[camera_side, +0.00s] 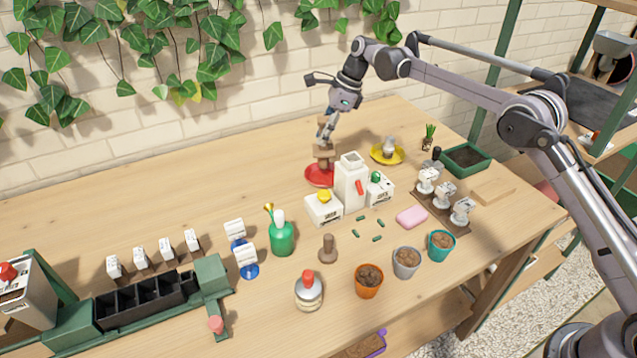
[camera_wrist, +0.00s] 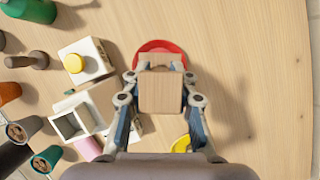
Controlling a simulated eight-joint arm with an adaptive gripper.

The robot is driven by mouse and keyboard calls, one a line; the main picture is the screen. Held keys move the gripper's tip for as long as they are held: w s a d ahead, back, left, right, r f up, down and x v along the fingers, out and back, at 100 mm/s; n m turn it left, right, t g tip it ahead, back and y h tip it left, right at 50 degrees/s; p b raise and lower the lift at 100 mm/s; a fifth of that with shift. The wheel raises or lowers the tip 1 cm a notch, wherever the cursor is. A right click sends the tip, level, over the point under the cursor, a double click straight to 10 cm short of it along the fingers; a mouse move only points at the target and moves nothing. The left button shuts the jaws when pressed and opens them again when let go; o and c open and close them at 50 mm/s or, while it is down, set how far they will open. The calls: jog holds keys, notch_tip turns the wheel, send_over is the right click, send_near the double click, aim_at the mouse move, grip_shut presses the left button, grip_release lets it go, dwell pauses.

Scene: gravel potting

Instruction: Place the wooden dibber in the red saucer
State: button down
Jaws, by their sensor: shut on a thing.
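The wooden dibber (camera_side: 324,154) is a light brown, blocky piece, upright over the red saucer (camera_side: 317,179) near the wall. My gripper (camera_side: 325,133) is shut on its upper part from above. In the wrist view the dibber (camera_wrist: 161,92) shows end-on between my two fingers, with the red saucer (camera_wrist: 160,44) partly hidden behind it. The dibber's lower end overlaps the saucer in the side view; whether it touches the saucer's floor I cannot tell.
A white open container (camera_side: 350,182) and a white box with a yellow knob (camera_side: 323,208) stand close in front of the saucer. A yellow saucer (camera_side: 386,154) holding a pale object lies to its right. The table left of the red saucer is clear.

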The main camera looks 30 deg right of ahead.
aim_at(324, 149)
jog(key=shift+f, duration=1.75)
jog(key=shift+f, duration=0.1)
jog(key=c, duration=1.1)
grip_release()
jog(key=shift+o, duration=0.2)
